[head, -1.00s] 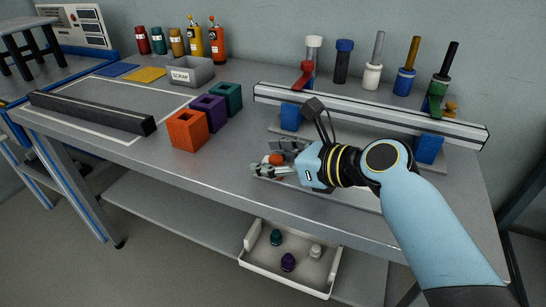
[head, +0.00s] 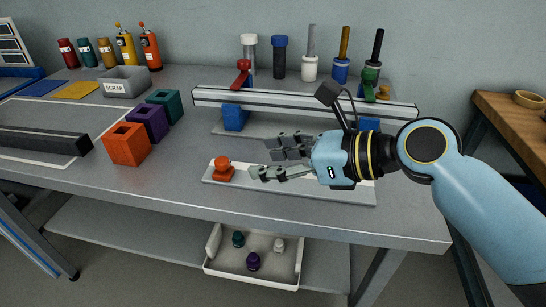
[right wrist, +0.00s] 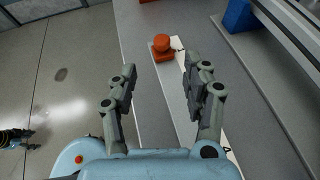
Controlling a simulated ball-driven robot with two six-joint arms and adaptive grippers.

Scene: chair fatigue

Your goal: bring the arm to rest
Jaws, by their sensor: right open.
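My right gripper (head: 261,158) is open and empty over the front of the workbench, its fingers pointing left in the head view. An orange knobbed piece (head: 222,170) stands upright at the left end of a pale strip (head: 290,187), just left of the fingertips and apart from them. In the right wrist view the open gripper (right wrist: 160,68) has clear space between its fingers, and the orange piece (right wrist: 162,46) stands beyond the tips. My left gripper does not show in the head view.
A rail fixture (head: 300,103) with a red handle and blue supports stands behind the gripper. Orange (head: 127,145), purple and teal blocks stand to the left, near a grey scrap bin (head: 125,82). A white tray (head: 211,266) with small knobs is below. A wooden table (head: 510,112) is at right.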

